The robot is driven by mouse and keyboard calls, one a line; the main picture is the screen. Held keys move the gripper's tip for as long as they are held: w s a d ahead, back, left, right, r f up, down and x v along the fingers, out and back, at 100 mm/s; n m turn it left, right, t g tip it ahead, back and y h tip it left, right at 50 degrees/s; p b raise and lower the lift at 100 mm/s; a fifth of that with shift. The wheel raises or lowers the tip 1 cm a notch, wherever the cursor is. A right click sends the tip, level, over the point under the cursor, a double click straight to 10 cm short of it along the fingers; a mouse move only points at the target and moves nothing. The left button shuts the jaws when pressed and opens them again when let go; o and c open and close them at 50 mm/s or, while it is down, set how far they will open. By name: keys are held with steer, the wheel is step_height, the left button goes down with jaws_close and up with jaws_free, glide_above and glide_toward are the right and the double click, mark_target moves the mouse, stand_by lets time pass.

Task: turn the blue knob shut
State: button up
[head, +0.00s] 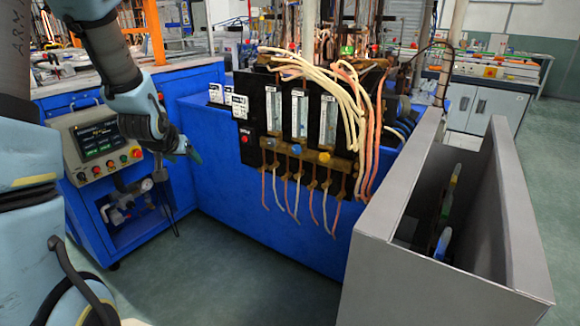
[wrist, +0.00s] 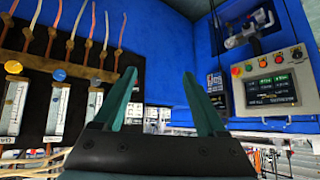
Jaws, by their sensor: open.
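The blue knob (head: 296,149) is the middle one in a row of knobs under the gauges on the black panel (head: 257,110) in the head view. It also shows as a blue disc in the wrist view (wrist: 59,75), left of my fingers. My gripper (head: 192,154) is left of the panel in the head view, apart from the knob. In the wrist view my gripper (wrist: 159,76) has its two teal fingers spread, with nothing between them. Whether the knob is open or shut cannot be told.
A control box (head: 98,145) stands left. A grey bin (head: 395,225) stands right.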

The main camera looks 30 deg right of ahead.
steer(key=w+d+f+m+t+h+b, duration=0.1)
steer(key=w+d+f+h+b, duration=0.15)
steer(key=d, duration=0.35)
steer(key=w+d+f+m+h+b, duration=0.1)
steer(key=w+d+f+m+h, duration=0.15)
steer(key=d, duration=0.35)
steer(key=m+h+b, duration=0.3)
steer(key=h+b, duration=0.2)
steer(key=h, duration=0.2)
glide_toward(296, 151)
steer(key=p+x, duration=0.1)
steer(key=x, duration=0.7)
steer(key=shift+w, duration=0.1)
steer(key=shift+c, duration=0.4)
jaws_close()
